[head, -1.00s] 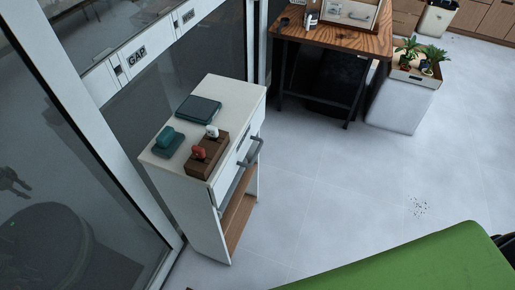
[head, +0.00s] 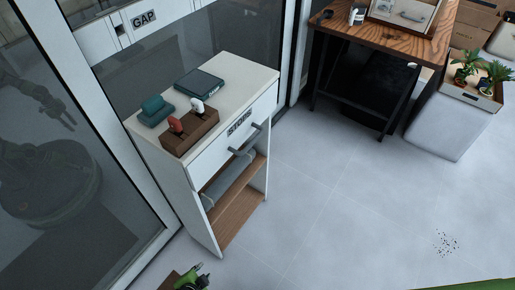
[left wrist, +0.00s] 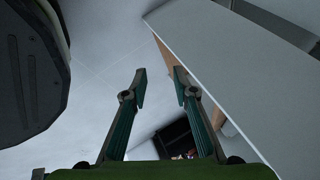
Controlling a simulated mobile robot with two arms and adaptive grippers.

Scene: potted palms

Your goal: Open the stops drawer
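The stops drawer (head: 222,147) is the white front under the top of a narrow white cabinet (head: 240,75). Its label reads STOPS, and a grey bar handle (head: 246,140) sits on it. The drawer looks shut, flush with the cabinet. My left gripper (head: 193,279) shows only partly at the bottom edge, low and in front of the cabinet, apart from the handle. In the left wrist view its two fingers (left wrist: 160,78) are spread with nothing between them. A pale panel, seemingly the cabinet's, lies to their right. My right gripper is not in view.
On the cabinet top are a brown block with red and white knobs (head: 190,131), a teal object (head: 155,111) and a dark book-like box (head: 199,83). Glass panels stand behind at left. A wooden table (head: 375,35) and potted palms (head: 468,68) are at right.

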